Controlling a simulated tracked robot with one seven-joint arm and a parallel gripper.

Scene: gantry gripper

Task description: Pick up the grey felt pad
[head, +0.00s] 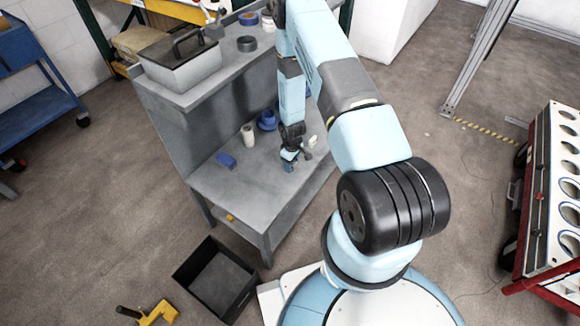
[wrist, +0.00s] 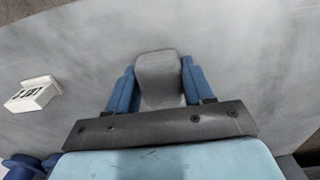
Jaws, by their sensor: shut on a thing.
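The grey felt pad (wrist: 160,72) shows in the wrist view as a small rounded grey block between the two blue fingers. My gripper (wrist: 157,90) is shut on it, one finger against each side. The far end of the pad sticks out past the fingertips, and its near end runs down to the dark gripper body. In the head view my gripper (head: 289,166) is low over the grey workbench top (head: 235,195). The pad cannot be made out there. I cannot tell whether it touches the bench.
A white block with dark markings (wrist: 33,94) lies left of my gripper in the wrist view. On the bench are a blue block (head: 226,160), a whitish roll (head: 248,134) and a blue spool-like thing (head: 267,120). A black bin (head: 190,283) stands on the floor.

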